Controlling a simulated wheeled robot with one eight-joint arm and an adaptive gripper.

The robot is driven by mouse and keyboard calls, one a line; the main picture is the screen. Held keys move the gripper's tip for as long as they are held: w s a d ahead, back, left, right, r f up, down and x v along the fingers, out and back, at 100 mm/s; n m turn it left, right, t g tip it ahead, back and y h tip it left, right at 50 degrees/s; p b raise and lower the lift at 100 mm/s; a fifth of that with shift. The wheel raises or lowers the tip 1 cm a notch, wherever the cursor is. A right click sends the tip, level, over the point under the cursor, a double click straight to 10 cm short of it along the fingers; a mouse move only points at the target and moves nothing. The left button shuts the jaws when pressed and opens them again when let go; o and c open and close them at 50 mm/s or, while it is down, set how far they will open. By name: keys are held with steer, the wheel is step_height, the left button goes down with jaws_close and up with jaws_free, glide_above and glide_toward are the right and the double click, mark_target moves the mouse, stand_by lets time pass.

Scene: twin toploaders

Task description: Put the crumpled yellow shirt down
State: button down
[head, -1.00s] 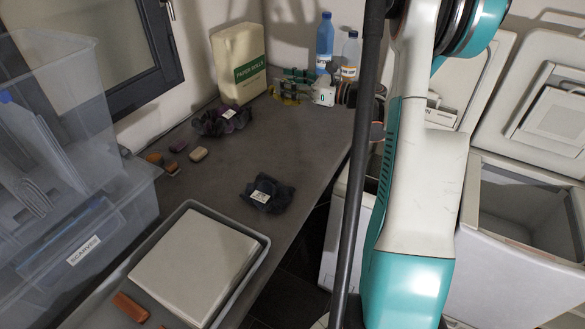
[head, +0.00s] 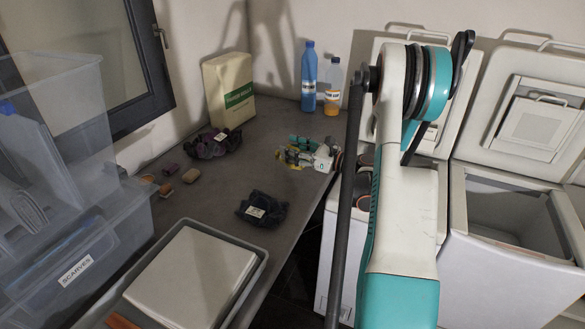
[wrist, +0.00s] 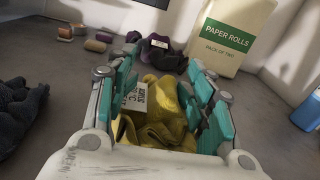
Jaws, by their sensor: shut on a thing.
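The crumpled yellow shirt (wrist: 165,112) is bunched between the fingers of my gripper (wrist: 162,72) in the wrist view, with a white printed tag facing up. My gripper is shut on it. In the head view my gripper (head: 300,152) is over the back right part of the grey countertop (head: 225,190), with only a little yellow showing. I cannot tell whether the shirt touches the counter.
A dark purple cloth (head: 212,144) and a dark blue-grey cloth (head: 261,209) lie on the counter. The paper rolls pack (head: 228,92), a blue bottle (head: 309,78) and a clear bottle (head: 332,90) stand behind. Small blocks (head: 190,176) lie left. Bare counter separates the cloths.

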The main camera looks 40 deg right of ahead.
steer(key=shift+f+b, duration=0.7)
steer(key=shift+f, duration=2.1)
steer(key=shift+f, duration=0.2)
steer(key=c, duration=0.7)
jaws_free()
steer(key=shift+r, duration=0.1)
steer(key=shift+s+r, duration=0.1)
steer(key=shift+r, duration=0.05)
steer(key=p+v, duration=0.2)
steer(key=v, duration=0.9)
steer(key=shift+s+d, duration=0.15)
steer(key=shift+s, duration=0.25)
